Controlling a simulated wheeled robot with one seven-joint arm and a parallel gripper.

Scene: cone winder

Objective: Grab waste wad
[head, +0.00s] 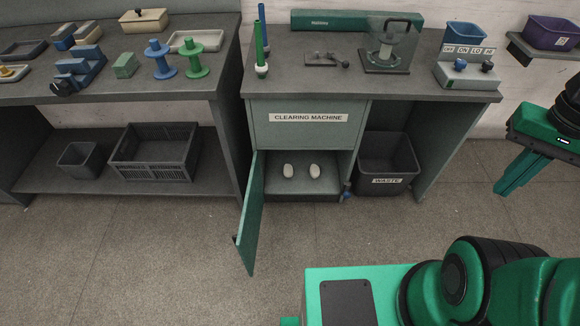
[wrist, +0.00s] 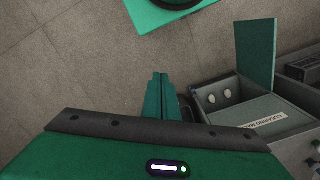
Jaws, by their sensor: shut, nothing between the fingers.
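Two pale oval wads, one on the left (head: 288,170) and one on the right (head: 314,171), lie apart in the open lower compartment of the clearing machine (head: 300,137). Both also show small in the wrist view, one of them here (wrist: 227,93). The green door (head: 251,215) stands swung open at the compartment's left. My gripper (head: 505,188) is in the air at the right of the head view, well away from the wads. In the wrist view its green fingers (wrist: 160,80) are together and empty.
A dark bin labelled WASTE (head: 388,182) stands right of the compartment. The open door juts out over the floor. The bench top (head: 300,83) holds spindles, a clear-sided device and a switch box. A left bench's shelf (head: 95,184) holds a crate and small bin. Floor in front is clear.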

